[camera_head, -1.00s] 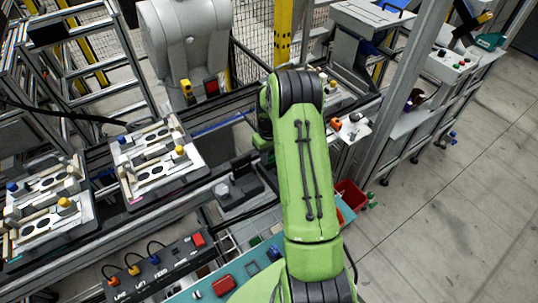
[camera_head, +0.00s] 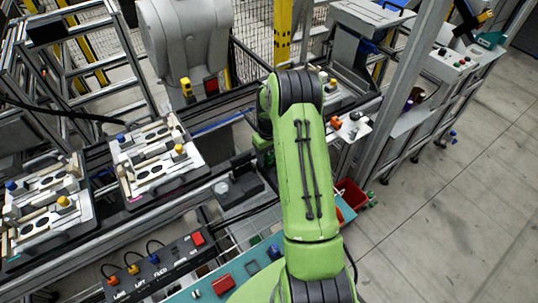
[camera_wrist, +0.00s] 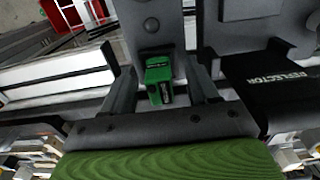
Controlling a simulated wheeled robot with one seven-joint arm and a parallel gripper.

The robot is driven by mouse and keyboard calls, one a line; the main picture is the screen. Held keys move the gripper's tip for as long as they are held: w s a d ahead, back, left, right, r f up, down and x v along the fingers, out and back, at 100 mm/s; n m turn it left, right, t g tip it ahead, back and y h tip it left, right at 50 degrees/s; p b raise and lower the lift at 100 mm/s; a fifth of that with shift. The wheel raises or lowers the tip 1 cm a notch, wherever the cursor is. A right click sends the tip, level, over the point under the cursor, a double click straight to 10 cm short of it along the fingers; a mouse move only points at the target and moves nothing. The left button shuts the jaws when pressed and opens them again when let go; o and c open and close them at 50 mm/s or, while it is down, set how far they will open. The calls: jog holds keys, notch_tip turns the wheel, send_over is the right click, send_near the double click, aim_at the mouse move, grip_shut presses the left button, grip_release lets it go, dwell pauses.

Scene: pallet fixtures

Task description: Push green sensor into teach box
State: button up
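A small green sensor (camera_wrist: 160,78) with a dark label sits between the two dark fingers of my gripper (camera_wrist: 162,85) in the wrist view. A narrow gap shows to its left; whether the fingers press on it is unclear. A grey bracket with a round hole (camera_wrist: 150,24) stands just beyond the sensor. A dark block lettered REFLECTOR (camera_wrist: 275,80) is to the right. I cannot tell which part is the teach box. In the head view my green arm hides the gripper and the sensor.
Two pale fixture plates (camera_head: 160,155) stand on the rails at left. A red bin (camera_head: 350,195) is right of my arm, by a metal post (camera_head: 405,85). Open floor lies at right.

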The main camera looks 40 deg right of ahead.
notch_tip(320, 180, up, 16)
jog(key=shift+p, duration=0.3)
jog(key=s+a+r+t, duration=0.3)
jog(key=s+a+r, duration=0.8)
jog(key=a+r, duration=0.25)
jog(key=s+a+t, duration=0.1)
jog(key=s+a, duration=0.2)
jog(key=s, duration=0.4)
jog(key=s+a+f+t, duration=0.1)
jog(key=s+a, duration=0.3)
jog(key=s, duration=0.2)
jog(key=shift+s+a+n+t, duration=0.2)
jog(key=shift+s+n+t, duration=0.1)
jog(key=shift+s, duration=0.1)
jog(key=shift+s, duration=0.1)
